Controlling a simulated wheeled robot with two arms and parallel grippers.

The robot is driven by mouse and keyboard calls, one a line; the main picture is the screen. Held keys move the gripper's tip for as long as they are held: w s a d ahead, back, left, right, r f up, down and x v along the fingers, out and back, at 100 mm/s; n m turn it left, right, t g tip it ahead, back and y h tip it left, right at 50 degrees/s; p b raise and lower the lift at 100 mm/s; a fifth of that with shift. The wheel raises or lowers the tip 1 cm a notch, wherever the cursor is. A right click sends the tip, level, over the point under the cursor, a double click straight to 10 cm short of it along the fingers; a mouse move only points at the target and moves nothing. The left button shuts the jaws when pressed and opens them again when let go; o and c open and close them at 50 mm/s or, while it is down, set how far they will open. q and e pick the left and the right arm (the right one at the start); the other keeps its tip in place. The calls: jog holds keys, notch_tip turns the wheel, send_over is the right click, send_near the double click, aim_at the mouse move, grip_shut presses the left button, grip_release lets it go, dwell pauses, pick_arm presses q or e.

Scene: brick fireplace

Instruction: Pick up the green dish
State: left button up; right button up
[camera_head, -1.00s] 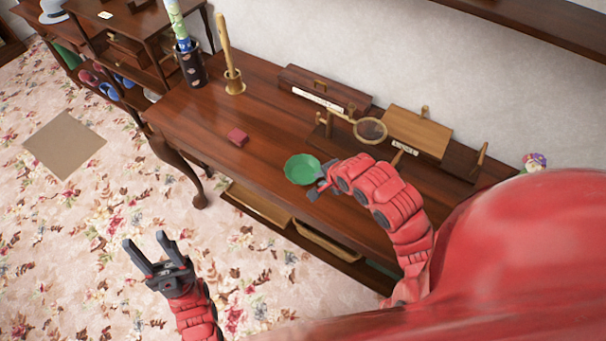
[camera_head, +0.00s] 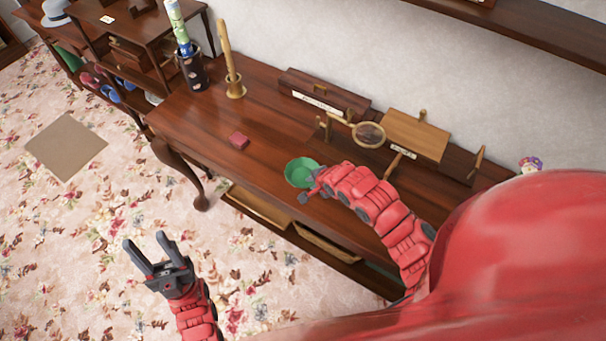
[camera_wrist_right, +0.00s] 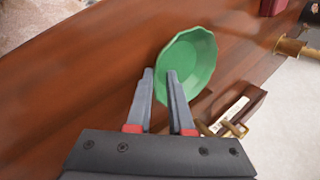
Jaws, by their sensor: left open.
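The green dish (camera_head: 296,173) lies on the wooden desk near its front edge. In the right wrist view the dish (camera_wrist_right: 190,62) is a shallow bowl with a scalloped rim. My right gripper (camera_wrist_right: 160,72) is at the dish's near rim, with its fingers apart. One finger overlaps the dish and the other is just outside its rim; contact cannot be told. My left gripper (camera_head: 144,249) is open and empty, over the floor in front of the desk.
On the desk (camera_head: 205,137) are a small red box (camera_head: 238,140), a magnifying glass (camera_head: 369,135), a wooden box (camera_head: 415,136) and a gold cup (camera_head: 235,89). A dark pot (camera_head: 193,72) stands at the left end.

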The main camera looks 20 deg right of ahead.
jog(key=shift+c, duration=0.2)
grip_shut()
dwell(1.1)
